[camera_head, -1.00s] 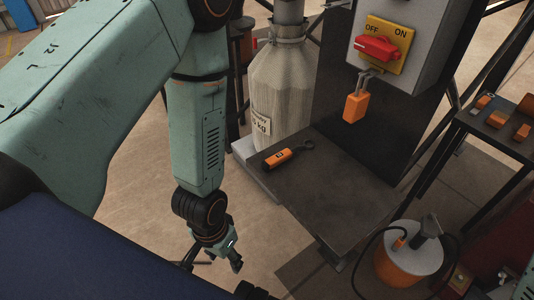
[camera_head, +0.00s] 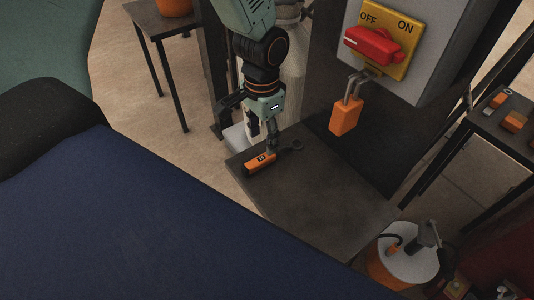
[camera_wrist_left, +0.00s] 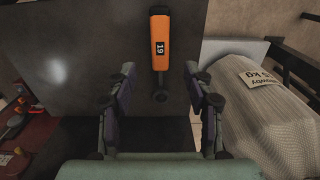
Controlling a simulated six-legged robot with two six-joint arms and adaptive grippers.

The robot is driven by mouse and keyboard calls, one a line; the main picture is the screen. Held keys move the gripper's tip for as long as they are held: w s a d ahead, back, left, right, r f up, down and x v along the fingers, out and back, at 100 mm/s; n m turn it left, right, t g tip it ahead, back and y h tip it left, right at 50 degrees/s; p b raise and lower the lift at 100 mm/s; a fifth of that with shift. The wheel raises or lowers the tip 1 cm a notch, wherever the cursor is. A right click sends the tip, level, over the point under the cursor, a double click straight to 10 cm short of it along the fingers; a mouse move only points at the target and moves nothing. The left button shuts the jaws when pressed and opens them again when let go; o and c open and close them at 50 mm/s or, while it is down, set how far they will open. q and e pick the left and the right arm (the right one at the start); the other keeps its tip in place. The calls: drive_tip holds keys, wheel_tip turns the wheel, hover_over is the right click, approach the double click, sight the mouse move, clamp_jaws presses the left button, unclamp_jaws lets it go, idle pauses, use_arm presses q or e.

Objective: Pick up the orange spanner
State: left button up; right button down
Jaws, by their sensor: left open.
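The orange spanner (camera_head: 262,163) lies on a dark metal shelf (camera_head: 325,200), with its dark ring end towards the back right. In the left wrist view the spanner (camera_wrist_left: 160,50) has an orange handle marked 19, and its ring end points down the picture between the fingers. My right gripper is out of view.
A red switch (camera_head: 373,43) on a yellow plate and an orange padlock (camera_head: 346,117) are above the shelf. A pale sack (camera_wrist_left: 265,110) stands beside it. An orange-and-white container (camera_head: 405,255) stands at the lower right. A side table (camera_head: 490,130) holds orange items.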

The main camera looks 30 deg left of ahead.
sight(263, 157)
use_arm(q)
drive_tip(key=shift+d+f, duration=0.15)
drive_tip(key=shift+s+d+f+b, duration=0.15)
drive_tip(key=shift+f+b, duration=0.4)
drive_tip(key=shift+f, duration=0.35)
drive_tip(key=shift+a+f, duration=0.25)
drive_tip(key=shift+f, duration=0.3)
wheel_tip(263, 157, down, 4)
drive_tip(key=b, duration=0.3)
drive_tip(key=shift+f, duration=0.25)
drive_tip(key=shift+w, duration=0.2)
drive_tip(key=shift+c, duration=1.4)
clamp_jaws()
